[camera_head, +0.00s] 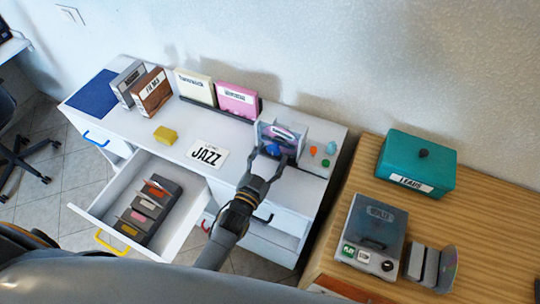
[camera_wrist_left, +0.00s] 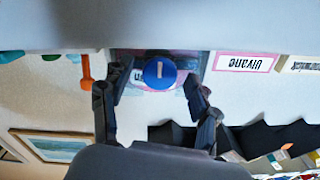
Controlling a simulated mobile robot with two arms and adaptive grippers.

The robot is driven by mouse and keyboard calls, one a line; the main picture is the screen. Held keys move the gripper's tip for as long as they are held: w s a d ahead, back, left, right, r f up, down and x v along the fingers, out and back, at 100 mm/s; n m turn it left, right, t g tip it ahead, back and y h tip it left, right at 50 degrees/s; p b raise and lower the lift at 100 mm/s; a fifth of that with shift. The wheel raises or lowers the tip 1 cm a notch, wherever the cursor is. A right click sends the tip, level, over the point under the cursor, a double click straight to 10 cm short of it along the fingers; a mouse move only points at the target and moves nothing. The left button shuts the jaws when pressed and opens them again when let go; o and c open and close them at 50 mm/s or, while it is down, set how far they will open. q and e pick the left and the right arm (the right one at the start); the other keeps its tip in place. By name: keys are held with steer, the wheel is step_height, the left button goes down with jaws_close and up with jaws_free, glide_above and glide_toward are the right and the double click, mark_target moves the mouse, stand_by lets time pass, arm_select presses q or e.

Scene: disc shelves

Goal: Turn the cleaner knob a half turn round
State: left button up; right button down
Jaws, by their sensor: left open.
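The cleaner (camera_head: 291,131) is a small box with a clear front, standing at the right end of the white cabinet. The knob also shows, small, in the head view (camera_head: 271,145). My left gripper (camera_head: 272,156) is open in front of the cleaner. In the left wrist view its fingers (camera_wrist_left: 156,82) are on either side of the knob, with gaps visible. Whether the fingertips reach as deep as the knob is unclear. My right gripper is not in view.
Small orange (camera_head: 313,150) and green pieces stand close right of the cleaner. A pink sleeve (camera_head: 238,97) and a cream one stand to its left. A JAZZ card (camera_head: 208,154) lies in front. An open drawer (camera_head: 104,197) juts out at left. A wooden table (camera_head: 484,219) stands right.

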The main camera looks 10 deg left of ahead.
arm_select(q)
steer(key=shift+s, duration=0.1)
steer(key=s+a, duration=0.2)
steer(key=s, duration=0.9)
steer(key=shift+s+a, duration=0.15)
steer(key=shift+s, duration=0.15)
